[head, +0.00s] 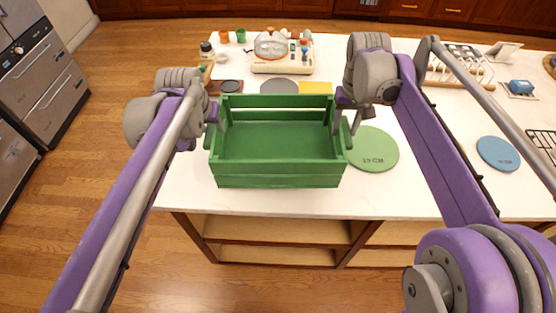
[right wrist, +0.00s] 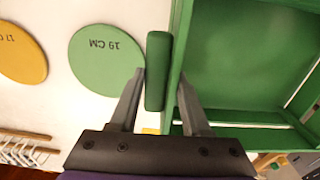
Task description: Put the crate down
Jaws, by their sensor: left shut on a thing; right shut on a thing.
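The green slatted crate (head: 278,175) is in the middle of the head view, level and empty, over the front part of the white counter. My left gripper (head: 214,128) is at its left side and my right gripper (head: 343,126) at its right side, both shut on it. In the right wrist view, the fingers of my right gripper (right wrist: 160,105) stand on either side of the crate's green side handle (right wrist: 157,70), and the crate wall and inside lie to the right. The left fingertips are mostly hidden. I cannot tell whether the crate's underside touches the counter.
A green round mat (head: 372,150) marked 19 CM lies right of the crate on the counter (head: 410,190). A blue mat (head: 498,153) lies further right. Behind the crate are a grey mat (head: 279,86), a yellow mat (head: 316,88) and a cream appliance (head: 282,62).

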